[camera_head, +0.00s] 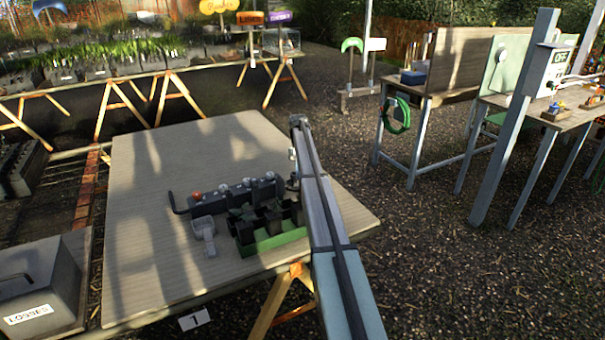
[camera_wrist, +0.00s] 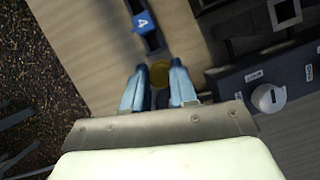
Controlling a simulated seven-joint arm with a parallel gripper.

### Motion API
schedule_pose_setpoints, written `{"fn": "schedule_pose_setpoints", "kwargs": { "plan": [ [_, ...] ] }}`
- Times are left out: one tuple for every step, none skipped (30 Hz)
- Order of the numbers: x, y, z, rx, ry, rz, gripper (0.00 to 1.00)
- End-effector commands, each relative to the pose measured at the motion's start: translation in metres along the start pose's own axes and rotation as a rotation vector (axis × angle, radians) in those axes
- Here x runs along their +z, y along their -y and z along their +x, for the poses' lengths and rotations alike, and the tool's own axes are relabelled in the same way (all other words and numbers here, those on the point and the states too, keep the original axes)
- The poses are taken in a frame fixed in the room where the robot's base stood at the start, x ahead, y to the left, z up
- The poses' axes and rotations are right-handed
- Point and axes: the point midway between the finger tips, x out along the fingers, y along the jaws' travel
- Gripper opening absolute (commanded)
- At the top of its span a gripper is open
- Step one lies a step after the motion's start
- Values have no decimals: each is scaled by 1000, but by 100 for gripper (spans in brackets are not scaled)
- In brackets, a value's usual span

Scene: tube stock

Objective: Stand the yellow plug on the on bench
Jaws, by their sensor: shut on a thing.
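My gripper (camera_wrist: 158,78) has its two blue fingers closed on the yellow plug (camera_wrist: 160,71). The plug shows as a dull yellow round top between the fingertips in the wrist view; its lower part is hidden. The wooden table top (camera_head: 150,190) lies beneath it; I cannot tell whether the plug touches anything below. In the head view my arm covers the gripper, and the plug cannot be made out. At the right a bench (camera_head: 575,118) with a sign reading OFF (camera_head: 560,57) holds small coloured pieces (camera_head: 552,111). I see no bench marked ON.
A dark labelled rail (camera_wrist: 236,82) with a white knob (camera_wrist: 268,98) lies close right of my fingers. A blue numbered tag (camera_wrist: 142,22) sits ahead. A green-edged rack (camera_head: 275,242) and a grey holder (camera_head: 204,228) stand on the table. The table's left half is clear.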

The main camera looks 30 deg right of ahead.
Motion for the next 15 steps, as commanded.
{"fn": "schedule_pose_setpoints", "kwargs": {
  "plan": [
    [2,0,0,-4,12,13,0],
    [2,0,0,-4,12,14,0],
    [2,0,1,-4,12,15,0],
    [2,0,1,-4,12,15,0],
    [2,0,2,-4,12,15,0],
    [1,0,2,-4,12,15,0],
    [1,0,3,-4,12,15,0],
    [1,0,4,-4,12,15,0],
    [0,0,5,-4,12,15,0],
    [0,0,6,-4,12,15,0],
    [0,0,7,-4,12,15,0],
    [-1,0,8,-4,12,14,0],
    [-1,0,9,-4,12,14,0],
    [-2,0,10,-3,12,14,0],
    [-2,0,12,-3,11,14,0]
  ]
}}
